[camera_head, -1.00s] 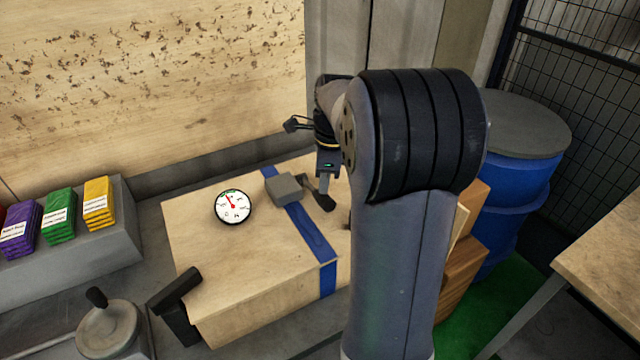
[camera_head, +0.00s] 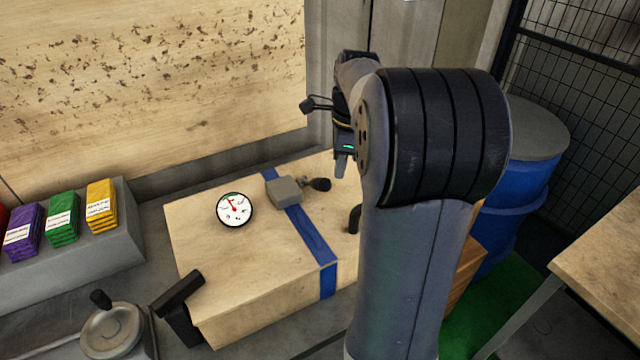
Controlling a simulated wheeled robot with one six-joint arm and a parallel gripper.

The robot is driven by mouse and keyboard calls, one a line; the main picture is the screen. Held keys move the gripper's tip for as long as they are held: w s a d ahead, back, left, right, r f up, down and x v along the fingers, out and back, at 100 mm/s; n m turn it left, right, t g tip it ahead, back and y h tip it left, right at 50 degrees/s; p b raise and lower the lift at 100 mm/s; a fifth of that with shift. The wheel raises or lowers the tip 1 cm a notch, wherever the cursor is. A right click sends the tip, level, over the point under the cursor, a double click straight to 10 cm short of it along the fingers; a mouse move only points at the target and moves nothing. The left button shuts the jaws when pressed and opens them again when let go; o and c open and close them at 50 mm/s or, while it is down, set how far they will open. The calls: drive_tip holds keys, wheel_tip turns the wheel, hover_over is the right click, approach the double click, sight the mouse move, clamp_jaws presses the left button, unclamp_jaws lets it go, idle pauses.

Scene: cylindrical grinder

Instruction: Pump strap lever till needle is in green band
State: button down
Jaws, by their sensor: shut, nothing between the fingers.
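The strap tensioner (camera_head: 284,191) is a grey block on a blue strap (camera_head: 313,238) that runs across a wooden crate (camera_head: 205,270). Its lever (camera_head: 319,184) has a black knob and sticks out to the right of the block. A round white gauge (camera_head: 234,209) sits on the crate left of the tensioner. Its red needle points up and slightly left, near a small green band at the top of the dial; I cannot tell whether it lies inside the band. My gripper (camera_head: 341,168) is shut and empty, right of and above the lever knob, seemingly apart from it. My arm partly hides it.
Purple, green and yellow packs (camera_head: 62,218) sit on a grey ledge at the left. A handwheel (camera_head: 111,331) is at the lower left. A blue drum (camera_head: 520,180) and wooden table (camera_head: 610,250) stand right. My arm hides the crate's right side.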

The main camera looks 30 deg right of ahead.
wheel_tip(320, 180, up, 6)
drive_tip(key=shift+s+d+r, duration=0.2)
drive_tip(key=shift+d, duration=0.1)
drive_tip(key=shift+f, duration=0.1)
idle(0.6)
drive_tip(key=a+f+p, duration=0.1)
drive_tip(key=w+a+f+p, duration=0.1)
drive_tip(key=f, duration=0.1)
drive_tip(key=a+f+p, duration=0.1)
drive_tip(key=shift+w+f+p, duration=0.25)
drive_tip(key=shift+w+p, duration=0.05)
drive_tip(key=shift+p, duration=0.05)
drive_tip(key=shift+w+a+r+p, duration=0.15)
drive_tip(key=shift+a+r+p, duration=0.1)
drive_tip(key=shift+p, duration=0.15)
drive_tip(key=shift+d+r+p, duration=0.25)
drive_tip(key=shift+r+p, duration=0.95)
drive_tip(key=shift+r, duration=0.05)
